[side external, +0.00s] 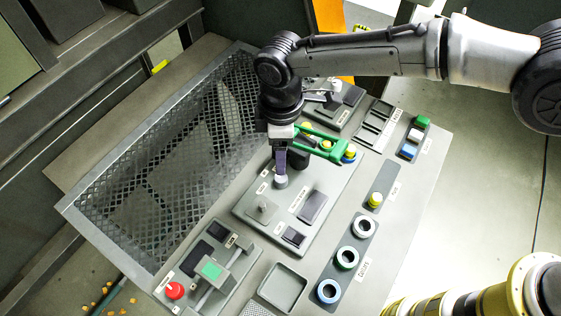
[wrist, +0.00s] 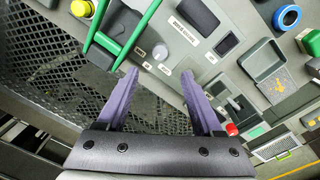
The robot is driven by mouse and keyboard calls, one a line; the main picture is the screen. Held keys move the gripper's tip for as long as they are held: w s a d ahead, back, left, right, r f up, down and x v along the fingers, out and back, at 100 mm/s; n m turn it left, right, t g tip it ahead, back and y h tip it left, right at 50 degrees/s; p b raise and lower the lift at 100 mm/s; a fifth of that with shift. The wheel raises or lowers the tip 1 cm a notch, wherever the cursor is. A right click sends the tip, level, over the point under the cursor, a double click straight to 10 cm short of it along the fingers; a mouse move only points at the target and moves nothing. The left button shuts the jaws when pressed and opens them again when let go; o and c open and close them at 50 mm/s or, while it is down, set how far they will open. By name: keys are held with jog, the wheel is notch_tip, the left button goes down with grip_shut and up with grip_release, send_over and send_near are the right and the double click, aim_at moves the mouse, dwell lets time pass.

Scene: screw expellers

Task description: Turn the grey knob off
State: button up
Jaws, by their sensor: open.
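The grey knob (wrist: 160,52) is a small round light-grey dial on the grey control panel (wrist: 180,70), and a faint mark shows on it. In the wrist view it lies just beyond and between the fingertips of my gripper (wrist: 158,74). In the side view the pale knob (side external: 281,182) sits right under the fingertips of my gripper (side external: 281,172). The purple fingers are apart with nothing between them. The side view does not clearly show whether they touch the knob. A second grey control (side external: 261,208) sits on a diamond plate to its lower left.
A green bar frame (side external: 320,143) stands beside my gripper, with yellow buttons (side external: 326,146) near it. A dark rectangle (side external: 312,206) and a small dark square (side external: 294,237) lie at right. A metal mesh (side external: 190,150) covers the left. A red button (side external: 174,291) is lower left.

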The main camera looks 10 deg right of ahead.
jog(key=shift+s+r, duration=0.1)
jog(key=shift+r, duration=1.8)
jog(key=w+d+r+m+t+y, duration=0.1)
jog(key=w+d+r+m, duration=0.15)
jog(key=d+r, duration=0.65)
jog(key=w+d+r+m+t, duration=0.1)
jog(key=w+d+r, duration=0.2)
jog(key=d+r, duration=0.5)
jog(key=s+d+r+m+t, duration=0.1)
jog(key=s+d+r+m, duration=0.3)
jog(key=d, duration=0.5)
jog(key=s+d+r+m+t, duration=0.2)
jog(key=s+d+r+m, duration=0.1)
jog(key=s+d, duration=0.85)
jog(key=s+d+f+m+h, duration=0.1)
jog(key=s+d+f+m, duration=0.3)
jog(key=s+f, duration=0.7)
jog(key=shift+s+d+m, duration=0.25)
jog(key=shift+m, duration=0.4)
